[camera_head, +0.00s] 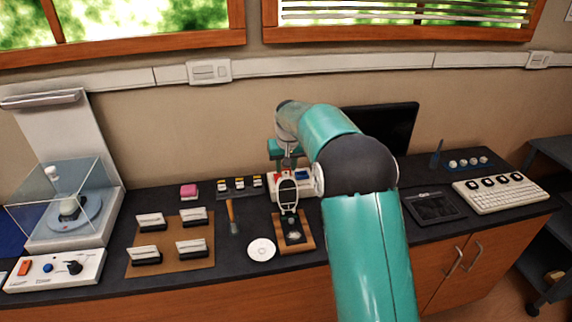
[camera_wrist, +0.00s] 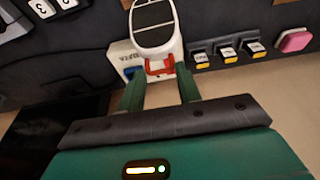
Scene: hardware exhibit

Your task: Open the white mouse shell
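The white mouse shell (camera_head: 288,196) shows in the head view as an upright white-rimmed oval with a darker inner face, above a wooden stand (camera_head: 305,244) with a dark plate. In the wrist view the shell (camera_wrist: 153,24) is a white oval with dark grey panels at top centre. My gripper (camera_wrist: 159,72) is open, with its two green fingers apart and empty. The fingers point toward the shell. A red piece (camera_wrist: 158,66) shows between the fingertips; whether they touch it I cannot tell.
A white box (camera_head: 280,183) stands behind the shell. A white disc (camera_head: 262,249) and a brush-like tool (camera_head: 232,217) lie to the left. Holders on a brown board (camera_head: 170,240) stand farther left. A black tablet (camera_head: 433,207) and keyboard (camera_head: 500,194) lie right. The wall is close behind.

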